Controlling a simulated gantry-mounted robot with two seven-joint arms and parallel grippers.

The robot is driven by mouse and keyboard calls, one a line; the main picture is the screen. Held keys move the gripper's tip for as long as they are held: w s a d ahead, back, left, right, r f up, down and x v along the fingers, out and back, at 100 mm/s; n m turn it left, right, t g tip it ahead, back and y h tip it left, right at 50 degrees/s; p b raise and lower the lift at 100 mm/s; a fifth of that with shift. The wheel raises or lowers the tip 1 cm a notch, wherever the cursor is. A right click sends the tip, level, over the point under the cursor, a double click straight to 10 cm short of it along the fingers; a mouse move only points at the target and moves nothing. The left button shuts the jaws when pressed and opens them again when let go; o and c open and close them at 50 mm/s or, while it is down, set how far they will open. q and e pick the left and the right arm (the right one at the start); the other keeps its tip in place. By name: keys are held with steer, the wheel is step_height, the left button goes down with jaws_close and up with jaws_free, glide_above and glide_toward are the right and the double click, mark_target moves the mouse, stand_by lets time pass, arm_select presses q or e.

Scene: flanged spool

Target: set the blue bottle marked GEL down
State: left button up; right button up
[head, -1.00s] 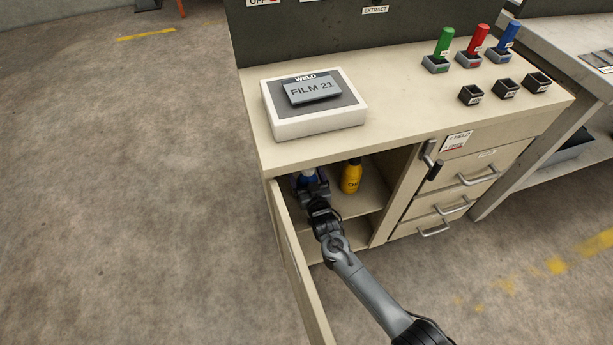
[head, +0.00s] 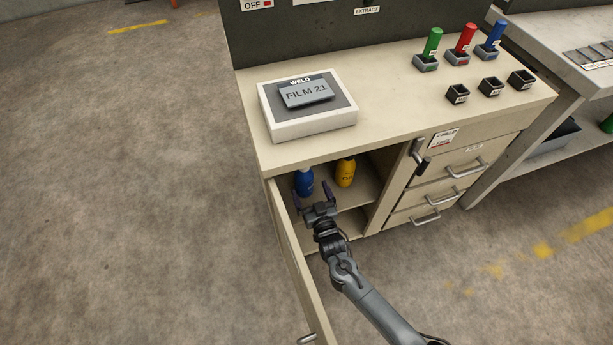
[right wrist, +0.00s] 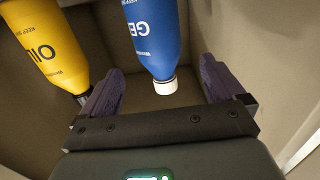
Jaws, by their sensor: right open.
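The blue bottle marked GEL (head: 304,183) stands on the shelf inside the open cabinet, at its left side. In the right wrist view the blue bottle (right wrist: 152,38) shows its label and white cap, ahead of and between the open fingers. My right gripper (head: 314,197) is open and empty, just in front of the bottle and apart from it. Its two dark purple fingers show in the right wrist view (right wrist: 160,92). My left gripper is not in view.
A yellow bottle marked OIL (right wrist: 45,45) stands to the right of the blue one in the head view (head: 345,173). The open cabinet door (head: 298,270) is close on the left of my arm. A weld box (head: 308,122) sits on the bench top.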

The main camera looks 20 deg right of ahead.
steer(key=s+r+n+g, duration=0.1)
steer(key=s+g, duration=0.3)
steer(key=s, duration=0.6)
steer(key=s+d+r+n+g+y, duration=0.1)
steer(key=s+r+g, duration=0.3)
steer(key=s, duration=0.7)
steer(key=s+d+r+g, duration=0.1)
steer(key=s+g, duration=0.4)
steer(key=s, duration=0.6)
steer(key=shift+r+n+g+p, duration=0.4)
steer(key=shift+r+p, duration=0.05)
steer(key=shift+r, duration=0.35)
steer(key=shift+d+r, duration=0.1)
step_height(320, 180, up, 60)
steer(key=f+p, duration=0.1)
steer(key=p, duration=5.9)
step_height(320, 180, down, 74)
steer(key=b, duration=7.5)
steer(key=shift+f, duration=0.25)
